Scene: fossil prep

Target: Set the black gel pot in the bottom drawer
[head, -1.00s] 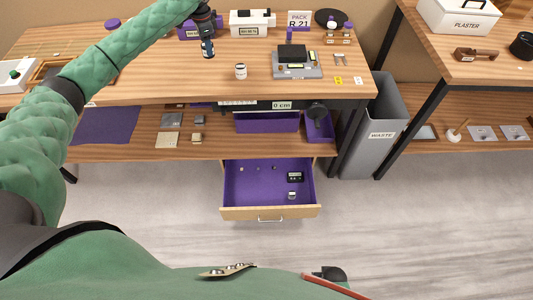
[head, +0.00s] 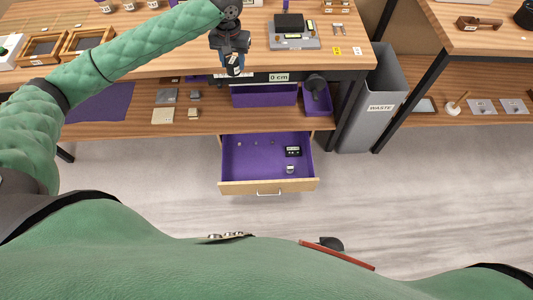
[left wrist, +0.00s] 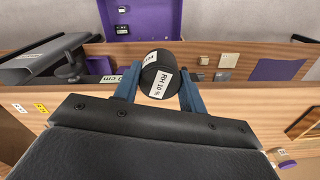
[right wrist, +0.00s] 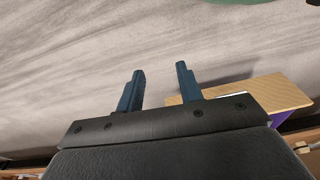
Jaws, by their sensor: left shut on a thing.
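The black gel pot (left wrist: 157,75), with a white "RH 10 %" label, is held between the two fingers of my left gripper (left wrist: 157,98). In the head view my left gripper (head: 233,66) has the pot (head: 234,68) over the workbench's front edge, above and behind the drawer. The bottom drawer (head: 265,172) stands open below the bench, with a purple lining and wooden front. It holds a black device, a small white-topped jar and several tiny items. Part of the drawer (left wrist: 172,22) also shows in the left wrist view. My right gripper (right wrist: 160,90) is open and empty.
The workbench (head: 160,65) and its lower shelf (head: 140,128) lie behind the drawer. A grey waste bin (head: 365,120) stands right of the drawer. A purple bin (head: 265,96) sits on the shelf. The floor before the drawer is clear.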

